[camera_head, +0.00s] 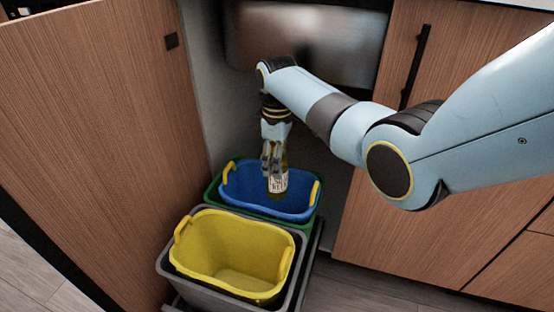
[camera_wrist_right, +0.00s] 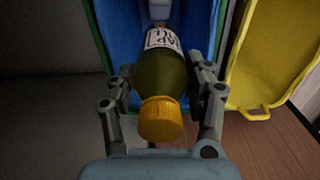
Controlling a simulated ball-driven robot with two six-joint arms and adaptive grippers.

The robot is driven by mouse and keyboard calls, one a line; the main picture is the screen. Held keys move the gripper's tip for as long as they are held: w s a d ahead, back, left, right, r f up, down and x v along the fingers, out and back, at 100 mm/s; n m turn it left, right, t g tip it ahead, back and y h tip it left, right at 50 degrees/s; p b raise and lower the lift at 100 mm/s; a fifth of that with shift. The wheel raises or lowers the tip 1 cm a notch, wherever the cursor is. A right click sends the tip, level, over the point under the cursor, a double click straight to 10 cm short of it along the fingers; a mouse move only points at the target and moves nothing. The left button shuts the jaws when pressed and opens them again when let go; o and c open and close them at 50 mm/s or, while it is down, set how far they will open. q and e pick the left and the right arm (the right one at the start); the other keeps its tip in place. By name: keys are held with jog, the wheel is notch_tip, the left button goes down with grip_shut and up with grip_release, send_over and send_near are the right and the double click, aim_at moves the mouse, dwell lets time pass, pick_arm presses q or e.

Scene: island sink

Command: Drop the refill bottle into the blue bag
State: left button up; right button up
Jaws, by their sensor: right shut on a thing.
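The refill bottle (camera_wrist_right: 163,75) is olive-green with a yellow cap and a white label; in the head view its label (camera_head: 278,184) shows below my gripper. My right gripper (camera_head: 272,160) points down and is shut on the bottle, with one finger on each side of it in the wrist view (camera_wrist_right: 163,92). The bottle hangs over the opening of the blue bag (camera_head: 240,192), its lower end in line with the inside. The blue bag has yellow handles and lines a green bin. My left gripper is not in view.
A yellow bag (camera_head: 225,235) in a grey bin (camera_head: 172,272) stands in front of the blue one. An open wooden door (camera_head: 100,110) is at the left. A steel sink basin (camera_head: 300,40) is above the bins. A closed cabinet door (camera_head: 400,200) is at the right.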

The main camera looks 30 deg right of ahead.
dwell(0.3)
jog(key=o, duration=1.3)
jog(key=shift+o, duration=0.2)
notch_tip(320, 180, up, 12)
